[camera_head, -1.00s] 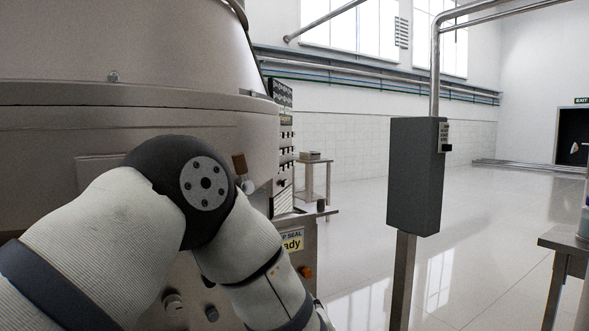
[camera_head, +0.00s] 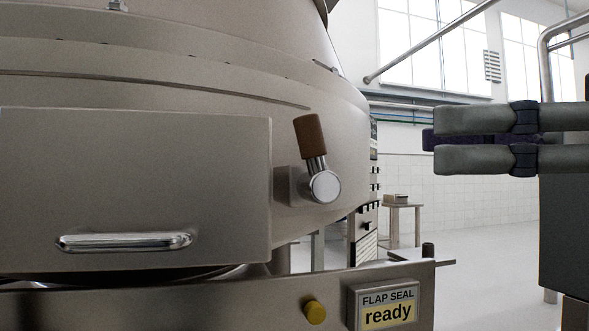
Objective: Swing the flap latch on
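The flap latch has a brown grip (camera_head: 310,136) on a short metal stem and a round silver pivot (camera_head: 324,187). It points up, leaning slightly left. The latch sits on the machine's side, just right of the flap (camera_head: 150,175), and its lever does not cross the flap's edge. The flap is a grey metal panel with a horizontal bar handle (camera_head: 125,242). My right gripper (camera_head: 435,140) comes in from the right edge, well right of the latch and touching nothing visible. Two grey fingers show with a dark part between them; its opening is unclear. My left gripper is out of view.
Below the flap runs a metal ledge with a yellow button (camera_head: 315,311) and a sign (camera_head: 387,306) reading "FLAP SEAL ready". A small table (camera_head: 403,207) stands behind. A grey box (camera_head: 566,235) is at the right edge. Space between latch and gripper looks clear.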

